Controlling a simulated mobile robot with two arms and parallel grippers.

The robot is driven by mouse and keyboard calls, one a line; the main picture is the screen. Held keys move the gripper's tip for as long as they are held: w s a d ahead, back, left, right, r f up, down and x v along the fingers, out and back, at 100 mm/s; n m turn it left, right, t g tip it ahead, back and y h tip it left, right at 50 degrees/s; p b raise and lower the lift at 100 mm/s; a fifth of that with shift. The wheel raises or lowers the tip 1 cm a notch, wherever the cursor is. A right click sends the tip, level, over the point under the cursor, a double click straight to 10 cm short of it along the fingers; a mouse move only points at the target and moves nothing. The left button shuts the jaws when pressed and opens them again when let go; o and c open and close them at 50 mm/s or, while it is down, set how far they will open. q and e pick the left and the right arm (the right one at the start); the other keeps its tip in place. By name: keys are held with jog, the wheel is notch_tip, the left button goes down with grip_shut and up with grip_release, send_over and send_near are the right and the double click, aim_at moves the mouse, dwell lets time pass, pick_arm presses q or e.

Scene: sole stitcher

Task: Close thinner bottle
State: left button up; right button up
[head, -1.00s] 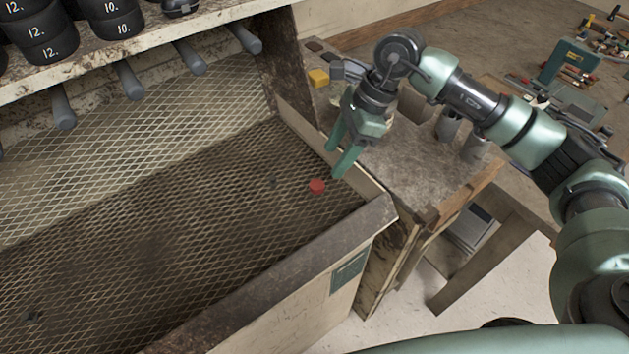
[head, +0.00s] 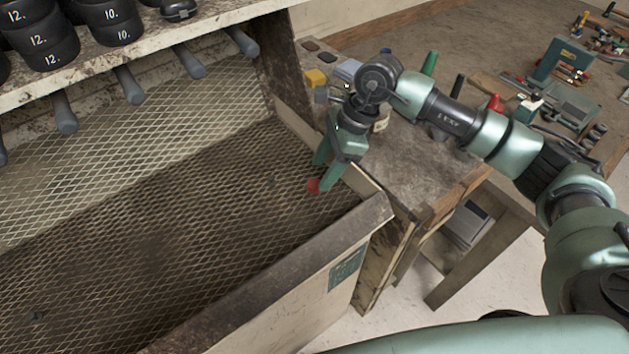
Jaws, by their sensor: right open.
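A small red cap (head: 313,187) lies on the mesh floor of the bin, near its right end. My right gripper (head: 322,174) points down over the bin's right end, with its green fingers apart. One fingertip overlaps the cap's right edge in the picture; I cannot tell whether it touches. Nothing shows held between the fingers. A small pale container (head: 381,121) stands on the side bench behind my right wrist, mostly hidden; I cannot tell whether it is the thinner bottle. My left gripper is out of view.
The mesh bin (head: 275,275) has a raised front wall and right end wall beside the gripper. Black numbered pots (head: 50,35) stand on the shelf above. The side bench (head: 425,165) holds a yellow block (head: 316,77). A red cone-shaped thing (head: 495,103) stands behind my forearm.

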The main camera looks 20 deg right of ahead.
aim_at(314, 184)
jog(key=shift+p+x, duration=0.4)
jog(key=shift+x, duration=1.4)
jog(key=shift+s+a, duration=0.1)
jog(key=shift+a, duration=0.05)
jog(key=shift+r, duration=0.1)
grip_shut()
